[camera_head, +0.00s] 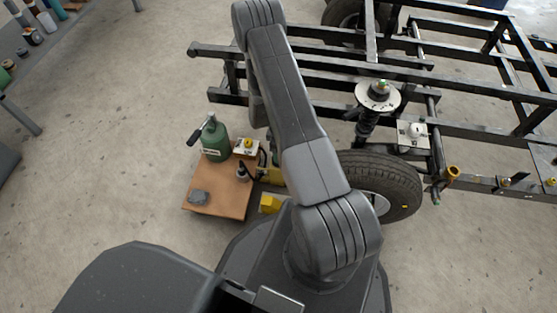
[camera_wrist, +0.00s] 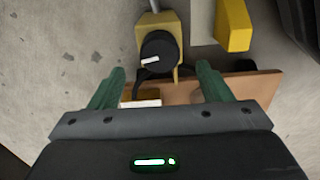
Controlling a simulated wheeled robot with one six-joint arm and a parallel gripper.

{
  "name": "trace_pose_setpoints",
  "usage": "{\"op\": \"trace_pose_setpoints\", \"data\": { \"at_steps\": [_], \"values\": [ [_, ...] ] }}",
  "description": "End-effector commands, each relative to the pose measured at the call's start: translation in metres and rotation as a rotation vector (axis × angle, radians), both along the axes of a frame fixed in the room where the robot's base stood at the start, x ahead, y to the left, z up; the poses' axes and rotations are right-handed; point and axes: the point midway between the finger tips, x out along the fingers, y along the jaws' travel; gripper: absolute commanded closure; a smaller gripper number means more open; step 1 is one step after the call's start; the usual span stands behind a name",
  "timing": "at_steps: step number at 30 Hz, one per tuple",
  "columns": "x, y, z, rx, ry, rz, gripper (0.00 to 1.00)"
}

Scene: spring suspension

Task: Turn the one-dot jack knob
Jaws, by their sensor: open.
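In the wrist view, a round black knob (camera_wrist: 158,52) with a white pointer mark sits on a yellow jack body (camera_wrist: 172,24). The pointer lies nearly level, toward the left. I cannot make out any dots on it. My gripper (camera_wrist: 160,70) is open, with one green finger on each side of the knob's near edge. The knob lies just beyond the fingertips, with clear gaps on both sides, and nothing is held. In the head view my arm hides most of the gripper and the knob.
A brown board (camera_head: 218,196) holds a green bottle (camera_head: 215,139), a white box with a yellow knob (camera_head: 247,144) and a grey lump. A yellow block (camera_head: 270,203) stands beside it. A tyre (camera_head: 397,182) and black frame (camera_head: 320,64) lie right.

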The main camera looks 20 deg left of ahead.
Motion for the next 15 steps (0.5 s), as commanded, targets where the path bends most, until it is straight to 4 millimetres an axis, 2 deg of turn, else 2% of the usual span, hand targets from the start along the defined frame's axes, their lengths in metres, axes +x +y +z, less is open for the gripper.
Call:
{"op": "trace_pose_setpoints", "data": {
  "at_steps": [1, 6, 10, 15],
  "values": [
    [-0.001, 0.0, -0.016, -0.001, 0.002, 0.0, 0.28],
    [-0.001, 0.0, -0.047, -0.001, 0.001, 0.0, 0.28],
    [-0.001, 0.0, -0.063, -0.001, 0.001, -0.001, 0.28],
    [0.0, 0.0, -0.071, 0.001, -0.001, -0.001, 0.28]
  ]
}}
